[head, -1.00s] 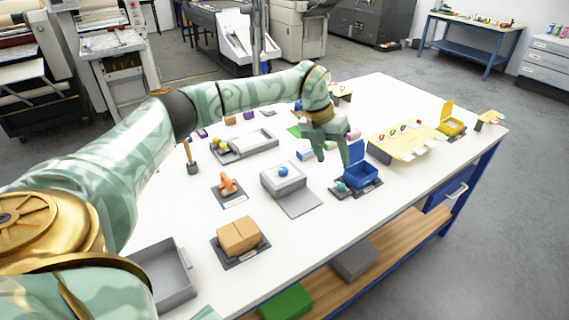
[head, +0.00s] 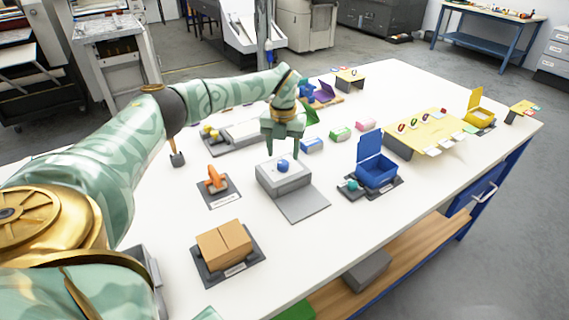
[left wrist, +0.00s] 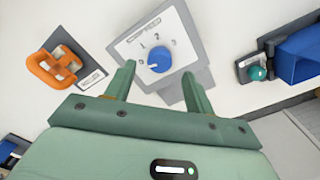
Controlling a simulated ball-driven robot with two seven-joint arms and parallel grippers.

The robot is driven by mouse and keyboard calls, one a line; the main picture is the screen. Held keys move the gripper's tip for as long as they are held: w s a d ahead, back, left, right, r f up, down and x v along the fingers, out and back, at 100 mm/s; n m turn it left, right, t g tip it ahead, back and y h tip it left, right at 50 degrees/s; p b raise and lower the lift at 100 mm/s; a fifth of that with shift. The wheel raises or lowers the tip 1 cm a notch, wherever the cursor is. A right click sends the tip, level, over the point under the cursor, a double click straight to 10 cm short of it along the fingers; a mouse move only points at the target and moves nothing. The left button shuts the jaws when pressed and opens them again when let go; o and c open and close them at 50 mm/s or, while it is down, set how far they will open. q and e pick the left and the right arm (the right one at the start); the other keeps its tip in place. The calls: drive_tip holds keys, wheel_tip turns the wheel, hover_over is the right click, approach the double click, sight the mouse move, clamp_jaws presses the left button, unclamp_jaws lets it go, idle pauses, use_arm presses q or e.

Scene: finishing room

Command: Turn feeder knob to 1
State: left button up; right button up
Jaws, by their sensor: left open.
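The feeder is a light grey box (head: 283,178) with a grey plate sloping from its front, standing on the white table. Its blue round knob (head: 283,166) sits on top. In the left wrist view the knob (left wrist: 159,59) has a white pointer mark and small printed numerals around it; the mark points toward the lower left of that picture. My left gripper (head: 282,152) is open and empty, fingers down, above and just behind the feeder. In the left wrist view its two fingertips (left wrist: 158,68) stand on either side of the knob, apart from it. My right gripper is not in view.
A blue open box (head: 376,172) with a teal knob stands right of the feeder. An orange part (head: 216,180) on a dark base is to the left, a cardboard box (head: 224,246) in front left. Small blue, green and pink blocks lie behind right.

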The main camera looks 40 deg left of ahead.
sight(283, 162)
use_arm(q)
wheel_tip(283, 162, down, 3)
drive_tip(key=shift+r, duration=0.1)
drive_tip(key=shift+d+f+b, duration=0.1)
drive_tip(key=shift+f+b, duration=0.2)
drive_tip(key=shift+f, duration=0.2)
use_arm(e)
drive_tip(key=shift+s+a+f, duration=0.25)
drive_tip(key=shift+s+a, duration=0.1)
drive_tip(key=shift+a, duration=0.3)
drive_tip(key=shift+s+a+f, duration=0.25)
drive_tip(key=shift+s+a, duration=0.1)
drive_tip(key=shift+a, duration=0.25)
use_arm(q)
drive_tip(key=c, duration=1)
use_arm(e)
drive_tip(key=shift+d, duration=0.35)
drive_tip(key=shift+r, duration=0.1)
